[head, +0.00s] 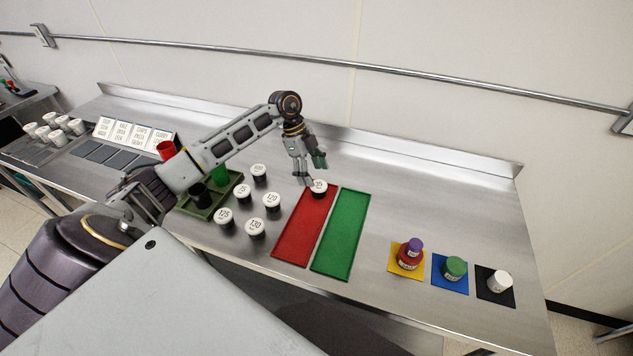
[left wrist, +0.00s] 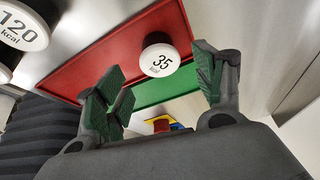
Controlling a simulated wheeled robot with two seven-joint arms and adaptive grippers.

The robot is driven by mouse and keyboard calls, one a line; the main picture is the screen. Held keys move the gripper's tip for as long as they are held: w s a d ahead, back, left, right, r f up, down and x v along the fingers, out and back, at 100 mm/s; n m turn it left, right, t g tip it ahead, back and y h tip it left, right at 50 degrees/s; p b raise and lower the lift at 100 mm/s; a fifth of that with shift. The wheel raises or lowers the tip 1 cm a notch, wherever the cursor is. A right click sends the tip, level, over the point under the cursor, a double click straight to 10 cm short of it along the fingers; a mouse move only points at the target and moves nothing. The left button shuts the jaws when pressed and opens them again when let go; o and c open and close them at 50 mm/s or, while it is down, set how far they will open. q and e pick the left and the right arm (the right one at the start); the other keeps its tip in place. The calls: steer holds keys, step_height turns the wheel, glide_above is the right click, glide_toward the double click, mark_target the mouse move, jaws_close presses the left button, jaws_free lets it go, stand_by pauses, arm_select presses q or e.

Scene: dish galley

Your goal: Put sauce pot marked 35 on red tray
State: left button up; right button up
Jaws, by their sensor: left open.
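The sauce pot marked 35 (head: 319,187) has a white lid and a dark body. It stands upright on the far end of the red tray (head: 298,238). In the left wrist view the pot (left wrist: 159,61) sits on the red tray (left wrist: 100,58), between and beyond my finger pads. My left gripper (head: 308,168) is open just above and behind the pot, its green pads apart with a gap to the pot. It also shows in the left wrist view (left wrist: 160,95). My right gripper is not in view.
The green tray (head: 341,240) lies right of the red one. Several white-lidded pots, such as the one marked 120 (head: 271,201), stand to the left near a dark green crate (head: 225,193) with cups. Yellow, blue and black mats with pots lie at right. The counter's back right is clear.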

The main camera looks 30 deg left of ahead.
arm_select(q)
steer(key=v, duration=0.6)
steer(key=shift+r+b, duration=0.25)
steer(key=shift+b, duration=0.15)
steer(key=shift+a, duration=0.1)
